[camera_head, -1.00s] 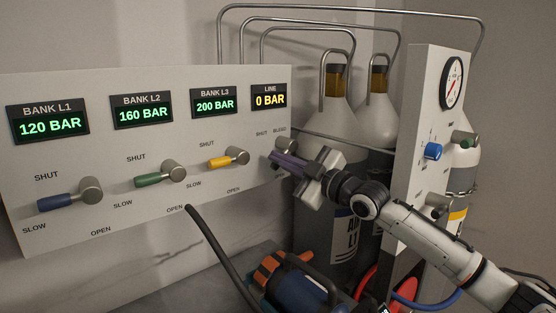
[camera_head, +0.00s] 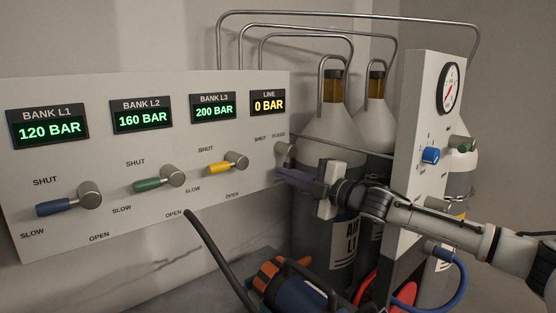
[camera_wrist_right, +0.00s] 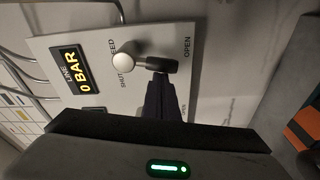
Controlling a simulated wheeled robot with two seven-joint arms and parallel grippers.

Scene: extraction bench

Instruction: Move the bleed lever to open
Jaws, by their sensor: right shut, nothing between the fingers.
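The bleed lever (camera_head: 284,150) is at the right end of the grey panel, its round metal hub showing in the head view and its handle mostly hidden by my gripper. In the right wrist view the lever (camera_wrist_right: 122,62) has a dark handle pointing right, its end close to the OPEN label; the SHUT label is below the hub. My right gripper (camera_head: 281,173) is shut and empty. In the right wrist view its fingertips (camera_wrist_right: 160,78) are against or just beside the handle; I cannot tell if they touch. My left gripper is not in view.
The panel (camera_head: 110,215) carries blue (camera_head: 55,207), green (camera_head: 148,185) and yellow (camera_head: 220,167) levers to the left. The line display (camera_head: 269,101) reads 0 BAR. Gas cylinders (camera_head: 335,135) stand behind my right arm, and a gauge post (camera_head: 415,120) stands to the right.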

